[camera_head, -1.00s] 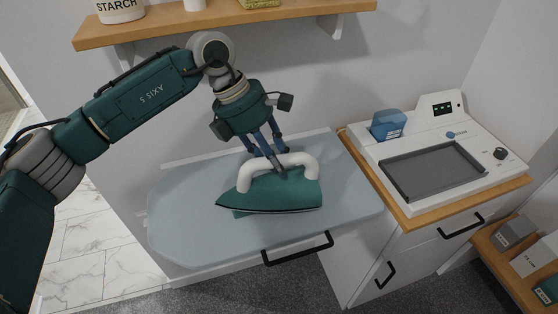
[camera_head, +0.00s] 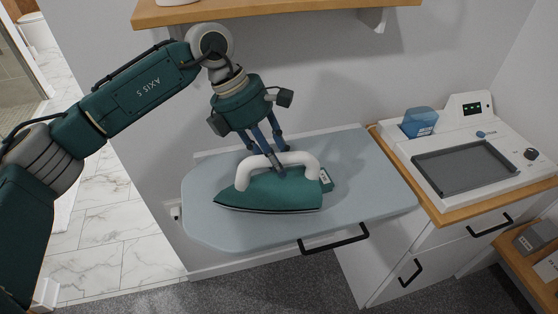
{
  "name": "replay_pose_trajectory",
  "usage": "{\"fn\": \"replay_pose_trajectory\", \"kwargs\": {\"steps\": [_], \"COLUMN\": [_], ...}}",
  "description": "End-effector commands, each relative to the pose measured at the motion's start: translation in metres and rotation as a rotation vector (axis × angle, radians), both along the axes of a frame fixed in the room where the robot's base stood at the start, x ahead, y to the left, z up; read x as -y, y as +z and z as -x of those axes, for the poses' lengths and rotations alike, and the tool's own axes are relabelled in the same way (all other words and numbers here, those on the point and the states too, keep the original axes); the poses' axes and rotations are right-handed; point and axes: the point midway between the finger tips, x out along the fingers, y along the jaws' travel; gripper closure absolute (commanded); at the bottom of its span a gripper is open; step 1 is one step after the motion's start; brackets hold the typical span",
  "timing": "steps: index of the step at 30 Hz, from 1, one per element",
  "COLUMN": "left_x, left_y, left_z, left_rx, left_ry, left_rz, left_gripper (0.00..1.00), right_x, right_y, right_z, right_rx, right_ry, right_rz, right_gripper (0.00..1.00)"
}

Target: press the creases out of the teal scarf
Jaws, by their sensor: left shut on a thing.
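My left gripper (camera_head: 276,160) is shut on the white handle of the teal iron (camera_head: 270,192). The iron is level, low over the pale blue ironing board (camera_head: 215,218), with its tip to the left. A small teal piece with a pale label (camera_head: 327,181) shows at the iron's right end; it looks like the edge of the teal scarf. The iron hides the rest of it. I cannot tell whether the iron presses on it. My right gripper is not in view.
Right of the board, a wooden-topped counter (camera_head: 438,216) carries a white machine with a grey tray (camera_head: 465,168) and a blue container (camera_head: 420,122). A wooden shelf (camera_head: 270,12) is on the wall above my arm. The board's left part is clear.

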Motion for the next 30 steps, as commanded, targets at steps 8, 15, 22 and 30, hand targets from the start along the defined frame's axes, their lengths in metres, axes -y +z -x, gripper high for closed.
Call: {"fn": "replay_pose_trajectory", "kwargs": {"steps": [8,15,22,30], "left_x": [-0.003,-0.004,-0.005,-0.006], "left_y": [0.027,0.048,0.069,0.084], "left_z": [0.001,0.003,0.005,0.007], "left_rx": [0.005,0.003,0.004,0.004], "left_ry": [-0.002,0.000,0.001,0.001], "left_rz": [0.000,0.002,0.003,0.003], "left_gripper": [1.00,1.00,1.00,1.00], "right_x": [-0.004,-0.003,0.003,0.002], "right_y": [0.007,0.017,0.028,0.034], "right_z": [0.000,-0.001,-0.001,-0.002], "right_rx": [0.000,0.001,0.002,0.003], "right_ry": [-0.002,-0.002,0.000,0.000], "right_rz": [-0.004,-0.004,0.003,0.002], "right_gripper": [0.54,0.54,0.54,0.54]}}
